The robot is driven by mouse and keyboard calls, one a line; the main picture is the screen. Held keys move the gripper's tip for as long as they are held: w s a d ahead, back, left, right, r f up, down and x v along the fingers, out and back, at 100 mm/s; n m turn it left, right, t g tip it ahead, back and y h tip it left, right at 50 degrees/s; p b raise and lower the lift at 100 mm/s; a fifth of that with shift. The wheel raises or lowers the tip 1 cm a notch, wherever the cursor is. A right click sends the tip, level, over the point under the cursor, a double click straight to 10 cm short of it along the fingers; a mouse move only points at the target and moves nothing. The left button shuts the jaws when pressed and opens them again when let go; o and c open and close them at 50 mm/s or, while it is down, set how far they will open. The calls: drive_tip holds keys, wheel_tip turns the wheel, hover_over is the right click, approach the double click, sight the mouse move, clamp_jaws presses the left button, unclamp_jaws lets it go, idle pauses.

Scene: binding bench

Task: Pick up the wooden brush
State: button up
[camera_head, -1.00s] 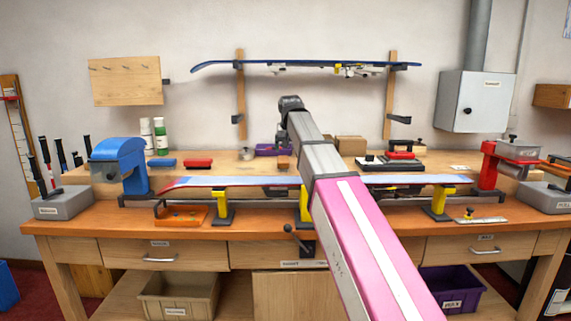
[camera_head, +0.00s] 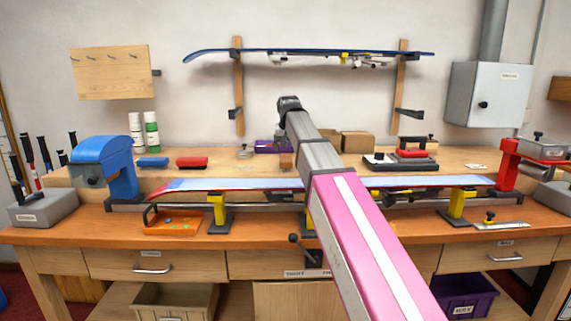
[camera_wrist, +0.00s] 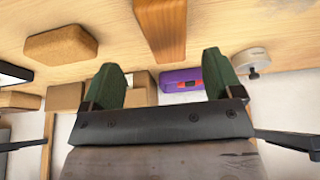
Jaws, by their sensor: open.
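The wooden brush is most likely the long reddish-brown wooden piece (camera_wrist: 162,25) at the top middle of the wrist view. It lies on the pale wooden bench surface, and part of it is cut off by the frame edge. Its bristles cannot be made out. In the head view a small brown piece (camera_head: 286,160) beside my arm looks like the same thing. My gripper (camera_wrist: 163,77) is open, with two green fingers spread apart and nothing between them. The brush lies beyond the fingertips, roughly in line with the gap. The head view does not show the fingers clearly.
A cork-coloured block (camera_wrist: 62,43) lies beside the brush. A purple box (camera_wrist: 182,84), a white round item (camera_wrist: 254,60) and cardboard boxes (camera_head: 356,142) stand nearby. A ski (camera_head: 240,184) lies in a vise (camera_head: 108,168) along the bench front, under my arm.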

sight(286, 158)
drive_tip(key=x, duration=0.7)
drive_tip(key=shift+w+a+f, duration=0.1)
drive_tip(key=shift+w+a, duration=0.05)
drive_tip(key=shift+a, duration=0.2)
drive_tip(key=c, duration=1.1)
drive_tip(key=shift+r, duration=0.45)
drive_tip(key=r, duration=0.3)
drive_tip(key=shift+s+a+r, duration=0.25)
drive_tip(key=shift+r, duration=0.1)
drive_tip(key=shift+s+a+r, duration=1.05)
drive_tip(key=shift+s+a, duration=0.2)
drive_tip(key=shift+a, duration=0.1)
drive_tip(key=shift+s+a+r, duration=1.1)
drive_tip(key=shift+s+a, duration=0.15)
drive_tip(key=shift+a, duration=0.1)
drive_tip(key=shift+s+a+r, duration=1.05)
drive_tip(key=shift+s+a, duration=0.2)
drive_tip(key=shift+a, duration=0.1)
drive_tip(key=shift+o, duration=0.9)
